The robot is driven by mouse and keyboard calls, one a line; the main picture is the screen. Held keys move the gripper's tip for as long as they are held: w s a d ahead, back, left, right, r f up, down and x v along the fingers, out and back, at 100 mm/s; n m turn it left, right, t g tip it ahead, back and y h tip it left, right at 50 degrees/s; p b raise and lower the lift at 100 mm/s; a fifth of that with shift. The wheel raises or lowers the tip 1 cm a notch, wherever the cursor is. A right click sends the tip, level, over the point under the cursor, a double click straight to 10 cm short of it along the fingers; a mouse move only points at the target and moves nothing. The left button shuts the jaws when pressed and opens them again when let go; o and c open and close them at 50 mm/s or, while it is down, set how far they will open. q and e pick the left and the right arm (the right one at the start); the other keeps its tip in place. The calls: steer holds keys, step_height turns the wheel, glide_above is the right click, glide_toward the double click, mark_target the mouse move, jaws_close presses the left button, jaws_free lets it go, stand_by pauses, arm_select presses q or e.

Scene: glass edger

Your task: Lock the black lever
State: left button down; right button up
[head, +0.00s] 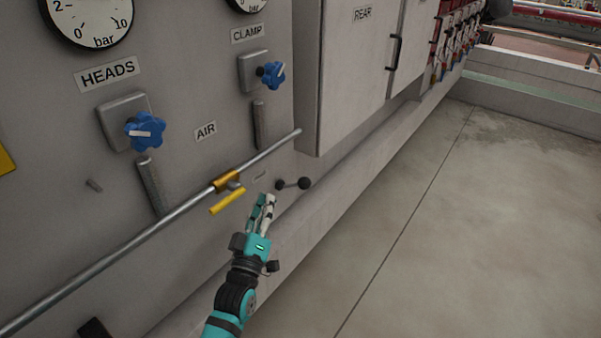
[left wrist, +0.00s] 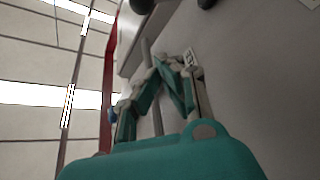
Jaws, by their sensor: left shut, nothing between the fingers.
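The black lever (head: 293,184) is a short bar with a round black knob at each end, mounted low on the grey machine panel and roughly level in the picture. My left gripper (head: 266,199), teal and dark grey, is just below and left of the lever, apart from it in the picture. Its fingers are shut with nothing between them. In the left wrist view the shut fingers (left wrist: 172,63) point up along the panel, and dark round knobs (left wrist: 142,5) show at the top edge. My right gripper is in neither view.
A steel pipe with a yellow-handled valve (head: 228,200) runs across the panel just left of the gripper. Blue knobs (head: 146,131) and gauges (head: 88,18) sit higher up. A grey cabinet (head: 350,80) juts out above the lever. The floor (head: 470,230) at right is clear.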

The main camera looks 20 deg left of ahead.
arm_select(q)
steer(key=shift+d+r, duration=0.1)
steer(key=shift+r, duration=0.3)
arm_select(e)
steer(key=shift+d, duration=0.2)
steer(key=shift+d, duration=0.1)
arm_select(q)
step_height(320, 180, up, 4)
steer(key=p, duration=0.3)
glide_above(299, 185)
steer(key=a, duration=0.5)
steer(key=d+f, duration=0.3)
steer(key=shift+s+f, duration=0.2)
steer(key=shift+s, duration=0.15)
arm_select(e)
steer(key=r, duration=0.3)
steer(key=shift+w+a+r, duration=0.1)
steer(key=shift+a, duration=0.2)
